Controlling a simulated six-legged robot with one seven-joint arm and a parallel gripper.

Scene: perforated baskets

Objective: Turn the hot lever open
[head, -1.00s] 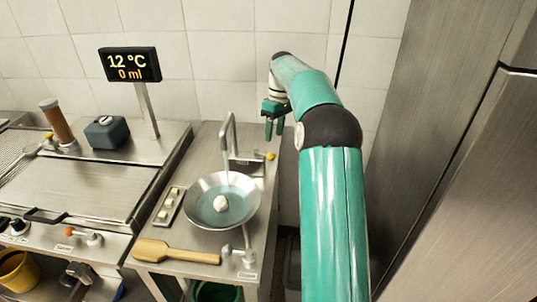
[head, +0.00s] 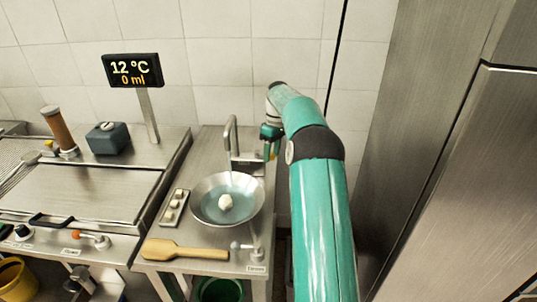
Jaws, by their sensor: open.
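My gripper (head: 270,143) is open, with its fingers pointing down behind and right of the tap (head: 231,135). A small yellow knob (head: 273,155) shows just below the fingertips; I cannot tell whether they touch it. A lever with an orange tip (head: 84,236) is on the left unit's front. A lever with a pale tip (head: 238,246) is at the sink unit's front right. Their labels are too small to read, so I cannot tell which is the hot lever. The tap stands over a wide metal bowl (head: 203,212) holding bluish water and a white lump (head: 225,202).
A display (head: 133,70) reads 12 °C and 0 ml. A wooden spatula (head: 183,250) lies in front of the bowl, and a narrow tray (head: 174,207) of pale pieces lies left of it. A tall steel cabinet (head: 450,190) stands at the right.

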